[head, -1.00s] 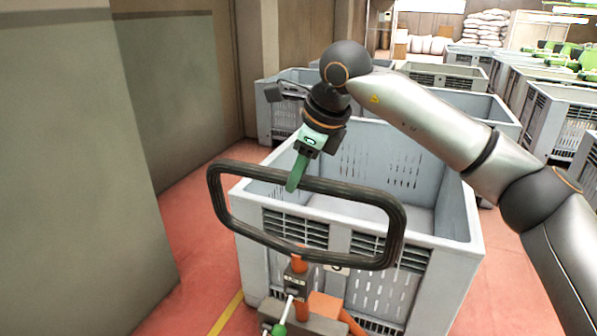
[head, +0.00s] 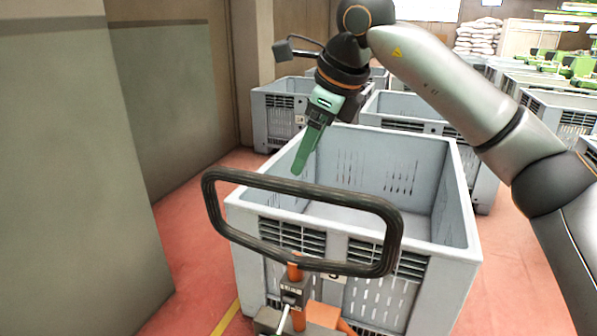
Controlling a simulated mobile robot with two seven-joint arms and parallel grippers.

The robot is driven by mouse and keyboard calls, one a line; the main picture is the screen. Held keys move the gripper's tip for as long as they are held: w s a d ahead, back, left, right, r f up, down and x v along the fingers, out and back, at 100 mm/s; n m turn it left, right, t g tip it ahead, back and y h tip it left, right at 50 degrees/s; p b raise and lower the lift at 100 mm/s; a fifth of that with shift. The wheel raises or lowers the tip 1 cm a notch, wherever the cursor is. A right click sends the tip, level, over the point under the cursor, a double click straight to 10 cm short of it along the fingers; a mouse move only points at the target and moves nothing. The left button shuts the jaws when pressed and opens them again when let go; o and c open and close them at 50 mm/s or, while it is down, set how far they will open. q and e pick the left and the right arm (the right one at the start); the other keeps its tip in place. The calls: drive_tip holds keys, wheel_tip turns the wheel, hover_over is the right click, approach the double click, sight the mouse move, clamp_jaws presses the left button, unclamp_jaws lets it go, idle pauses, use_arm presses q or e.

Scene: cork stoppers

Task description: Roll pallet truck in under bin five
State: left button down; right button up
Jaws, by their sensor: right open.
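The pallet truck's black loop handle (head: 303,188) stands in front of me, above its orange and grey body (head: 295,300). A large grey slatted bin (head: 440,262) stands just beyond the handle, and its inside looks empty. A number plate on its front is mostly hidden by the handle, so I cannot read it fully. How far the forks reach under the bin is hidden. My right gripper (head: 301,170) is open, pointing down above the top bar of the handle and apart from it. My left gripper is out of view.
More grey bins (head: 280,108) stand behind and to the right. A grey-green wall (head: 75,170) is close on the left. Red floor (head: 190,250) with a yellow line (head: 226,316) shows between wall and bin. White sacks (head: 478,36) are stacked far back.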

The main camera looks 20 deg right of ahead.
drive_tip(key=v, duration=0.5)
idle(0.4)
